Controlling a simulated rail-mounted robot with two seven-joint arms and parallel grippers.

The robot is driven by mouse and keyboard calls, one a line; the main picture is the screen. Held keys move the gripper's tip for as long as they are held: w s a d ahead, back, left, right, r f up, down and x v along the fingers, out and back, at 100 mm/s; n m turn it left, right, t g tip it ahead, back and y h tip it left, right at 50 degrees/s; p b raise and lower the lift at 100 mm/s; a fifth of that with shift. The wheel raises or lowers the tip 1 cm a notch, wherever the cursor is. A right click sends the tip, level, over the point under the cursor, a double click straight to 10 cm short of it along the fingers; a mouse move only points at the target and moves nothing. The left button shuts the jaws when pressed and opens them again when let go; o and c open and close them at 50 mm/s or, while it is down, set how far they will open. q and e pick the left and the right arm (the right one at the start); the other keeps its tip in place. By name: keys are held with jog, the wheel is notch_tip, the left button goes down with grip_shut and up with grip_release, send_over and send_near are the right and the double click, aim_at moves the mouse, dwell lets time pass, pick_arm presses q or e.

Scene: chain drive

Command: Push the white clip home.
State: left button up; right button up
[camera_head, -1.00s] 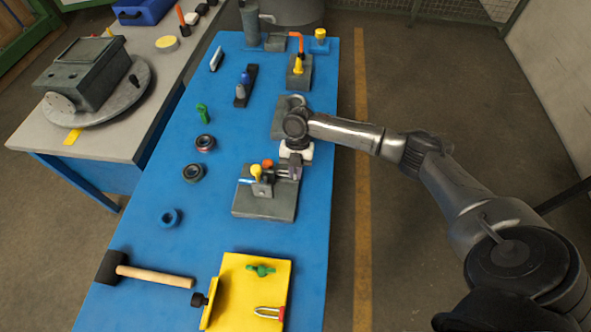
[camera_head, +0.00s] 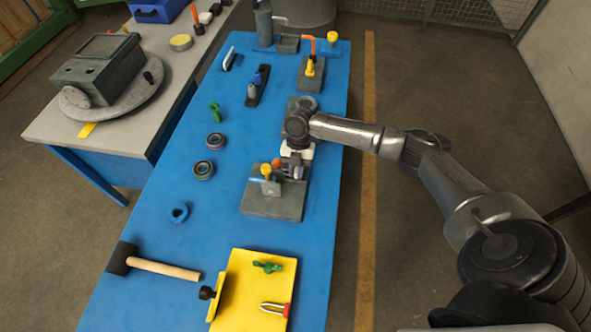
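My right gripper (camera_head: 292,172) points down over the grey fixture block (camera_head: 274,206) in the middle of the blue table. Its fingers are at the right end of the mechanism on the block. They are small and dark here, so I cannot tell whether they are open or shut. The fixture carries a yellow knob (camera_head: 265,170), a red-orange knob (camera_head: 276,162) and a pale rod at its left side. I cannot make out the white clip; it is too small or hidden by the gripper. My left gripper is not in view.
A hammer (camera_head: 165,268) and a yellow board (camera_head: 247,311) lie in front on the blue table (camera_head: 150,300). Black rings (camera_head: 203,170) and a green part (camera_head: 214,112) lie left of the fixture. Another block with a yellow piece (camera_head: 310,66) stands behind.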

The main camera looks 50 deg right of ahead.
jog(key=o, duration=0.4)
jog(key=shift+w, duration=0.15)
jog(key=shift+r, duration=0.1)
jog(key=shift+r, duration=0.3)
jog(key=v, duration=1.3)
